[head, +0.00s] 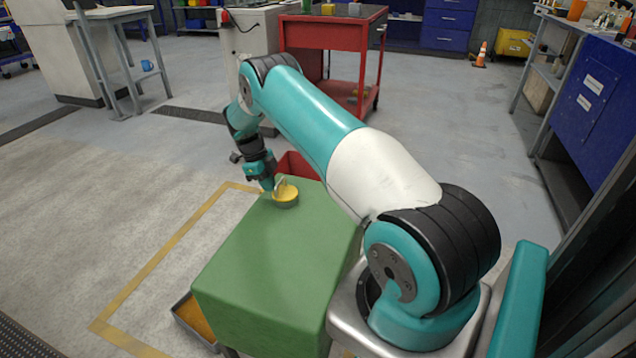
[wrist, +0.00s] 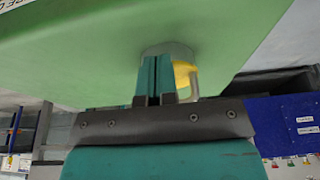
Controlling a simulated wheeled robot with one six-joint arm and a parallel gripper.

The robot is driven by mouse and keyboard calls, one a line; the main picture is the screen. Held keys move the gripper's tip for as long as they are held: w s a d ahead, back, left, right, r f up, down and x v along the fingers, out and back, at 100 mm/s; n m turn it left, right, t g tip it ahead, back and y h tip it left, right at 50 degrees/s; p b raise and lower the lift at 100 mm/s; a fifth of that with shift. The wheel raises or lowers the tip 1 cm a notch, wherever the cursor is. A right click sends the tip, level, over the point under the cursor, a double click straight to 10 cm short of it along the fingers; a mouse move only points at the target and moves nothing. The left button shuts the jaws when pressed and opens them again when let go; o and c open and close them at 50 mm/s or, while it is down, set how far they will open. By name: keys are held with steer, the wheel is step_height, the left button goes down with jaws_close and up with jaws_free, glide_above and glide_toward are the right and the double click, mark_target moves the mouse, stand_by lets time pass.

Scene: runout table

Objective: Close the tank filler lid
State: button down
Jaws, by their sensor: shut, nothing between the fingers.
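The green tank (head: 275,265) stands in front of my base. Its yellow filler lid (head: 286,193) is at the far end of the tank's top; in the head view part of it looks raised, but its exact angle is hard to tell. In the wrist view the lid (wrist: 183,72) shows as a yellow patch with a pale loop at its right, next to a grey round neck (wrist: 166,48). My gripper (head: 268,185) is shut and empty, just left of the lid. In the wrist view its teal fingers (wrist: 154,75) hide part of the neck and lid. Contact cannot be told.
A red bin (head: 296,166) sits just beyond the tank. A red cart (head: 335,50) stands farther back. A tray (head: 192,318) is low by the tank's near left corner. A blue panelled bench (head: 595,105) is at the right. The floor left of the tank is clear.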

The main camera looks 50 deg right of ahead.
steer(key=p+v, duration=0.5)
steer(key=v, duration=1.2)
steer(key=shift+r, duration=0.25)
steer(key=s+a+r+n+t, duration=0.2)
steer(key=s+a+r+n, duration=0.2)
steer(key=a+r+n, duration=0.6)
steer(key=s+a+r+n+t, duration=0.1)
steer(key=s+a+r+n, duration=0.5)
steer(key=a+n, duration=0.5)
steer(key=s+a+r+n+y, duration=0.1)
steer(key=s+a+n+y, duration=0.1)
steer(key=s+a+n, duration=0.55)
steer(key=s+a+r+n+y, duration=0.15)
steer(key=s+n, duration=0.35)
steer(key=s, duration=0.6)
steer(key=s+a+r+n+y, duration=0.1)
steer(key=s+a+n+y, duration=0.1)
steer(key=s+a+n, duration=0.55)
step_height(320, 180, up, 18)
steer(key=s+d+m+p, duration=0.1)
steer(key=d+p, duration=0.1)
steer(key=p, duration=1.6)
steer(key=shift+s+r+m+p, duration=0.15)
steer(key=shift+s+m+p, duration=0.15)
steer(key=shift+s, duration=0.05)
